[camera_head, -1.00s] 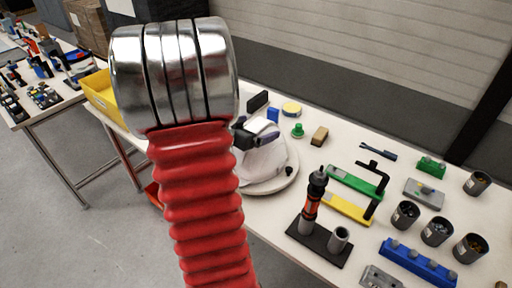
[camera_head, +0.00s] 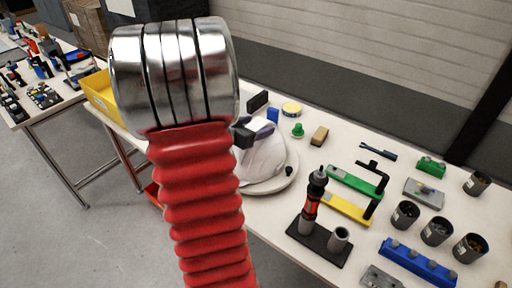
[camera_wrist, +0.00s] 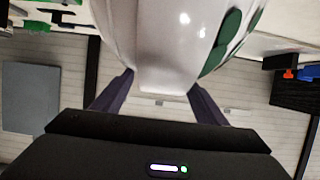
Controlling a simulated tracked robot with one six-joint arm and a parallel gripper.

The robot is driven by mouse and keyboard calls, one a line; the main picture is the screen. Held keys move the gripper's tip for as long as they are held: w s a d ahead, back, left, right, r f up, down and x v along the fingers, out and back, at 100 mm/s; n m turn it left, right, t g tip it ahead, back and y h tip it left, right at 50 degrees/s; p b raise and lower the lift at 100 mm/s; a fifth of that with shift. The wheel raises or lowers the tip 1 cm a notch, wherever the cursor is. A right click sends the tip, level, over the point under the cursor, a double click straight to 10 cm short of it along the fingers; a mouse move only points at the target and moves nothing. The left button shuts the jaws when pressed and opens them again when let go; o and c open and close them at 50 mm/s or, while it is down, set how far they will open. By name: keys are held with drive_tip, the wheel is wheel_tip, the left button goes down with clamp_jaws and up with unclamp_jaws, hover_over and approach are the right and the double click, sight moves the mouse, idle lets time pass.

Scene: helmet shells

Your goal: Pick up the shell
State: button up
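The white helmet shell (camera_head: 263,160) sits on a round pale base (camera_head: 286,181) on the table, partly hidden behind my red arm sleeve. In the wrist view the glossy white shell (camera_wrist: 165,45), with a green patch on its right side, fills the upper middle. My gripper (camera_wrist: 160,82) has its two purple fingers apart, one at each side of the shell's narrow lower part. The fingertips appear at or very near its edges; I cannot tell whether they press on it. In the head view my gripper (camera_head: 247,133) is at the shell's upper side, mostly hidden.
A black stand with a red and black tool (camera_head: 312,200) stands right of the shell. Green and yellow bars (camera_head: 345,208), dark cups (camera_head: 437,231) and a blue block (camera_head: 418,264) lie farther right. A green knob (camera_head: 297,131) and a yellow-topped disc (camera_head: 291,109) are behind. A yellow bin (camera_head: 100,95) is left.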

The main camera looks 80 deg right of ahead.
drive_tip(key=shift+a+f, duration=0.3)
drive_tip(key=shift+f, duration=0.35)
clamp_jaws()
drive_tip(key=shift+r, duration=0.1)
drive_tip(key=r, duration=1)
drive_tip(key=shift+d+r, duration=0.2)
drive_tip(key=shift+r, duration=0.05)
